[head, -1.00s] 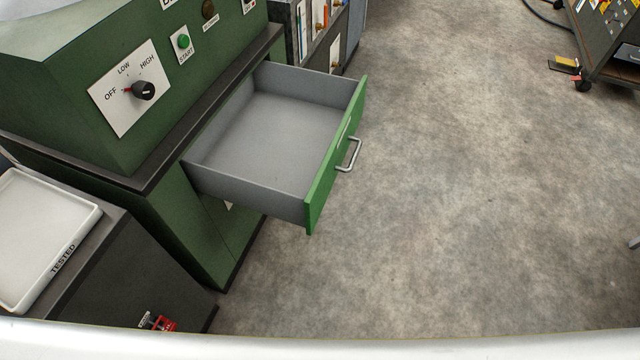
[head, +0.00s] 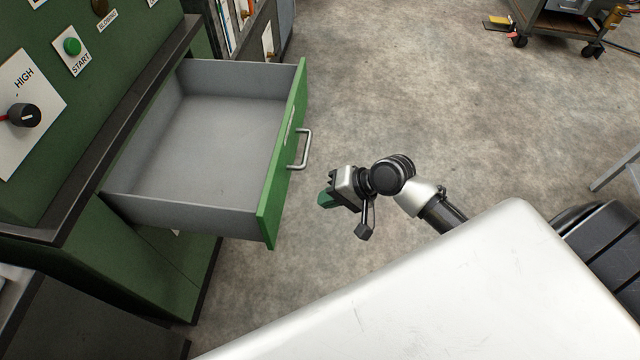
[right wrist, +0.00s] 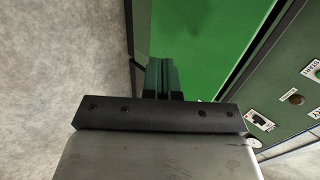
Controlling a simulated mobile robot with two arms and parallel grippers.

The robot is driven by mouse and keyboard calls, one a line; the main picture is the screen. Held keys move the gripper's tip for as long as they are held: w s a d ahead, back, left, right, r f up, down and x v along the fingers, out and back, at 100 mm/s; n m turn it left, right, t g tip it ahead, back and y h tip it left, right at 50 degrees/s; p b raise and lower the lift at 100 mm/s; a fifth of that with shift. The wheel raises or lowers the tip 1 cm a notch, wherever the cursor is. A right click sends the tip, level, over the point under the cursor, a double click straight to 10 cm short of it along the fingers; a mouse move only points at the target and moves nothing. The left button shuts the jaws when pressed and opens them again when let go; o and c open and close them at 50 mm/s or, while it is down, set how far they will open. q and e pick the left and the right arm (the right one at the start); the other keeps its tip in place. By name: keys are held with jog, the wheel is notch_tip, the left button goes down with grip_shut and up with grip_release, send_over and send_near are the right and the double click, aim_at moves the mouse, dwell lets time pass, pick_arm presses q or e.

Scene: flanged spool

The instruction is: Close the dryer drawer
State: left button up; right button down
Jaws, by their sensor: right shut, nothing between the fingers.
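The dryer drawer (head: 205,140) stands pulled out of the green dryer in the head view, and its grey inside is empty. Its green front (head: 282,160) carries a metal bar handle (head: 303,150). My right gripper (head: 325,198) is shut and empty, a short way right of the drawer front and apart from it in the picture. In the right wrist view its closed fingers (right wrist: 163,78) point toward a bright green panel (right wrist: 215,45), which looks like the drawer front. The handle cannot be made out there. My left gripper is not in view.
The dryer's control panel with a black knob (head: 24,115) and a green start button (head: 72,46) is at the left. A wheeled cart (head: 560,25) stands at the far right. The floor (head: 420,90) right of the drawer is clear.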

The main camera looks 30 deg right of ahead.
aim_at(278, 208)
jog(key=x, duration=0.3)
jog(key=r+x, duration=0.1)
jog(key=x, duration=0.2)
jog(key=a+x, duration=0.1)
jog(key=x, duration=0.2)
jog(key=shift+w+a+r, duration=0.1)
jog(key=shift+w+r, duration=0.05)
jog(key=shift+w, duration=0.35)
jog(key=shift+w+a, duration=0.35)
jog(key=shift+a, duration=0.1)
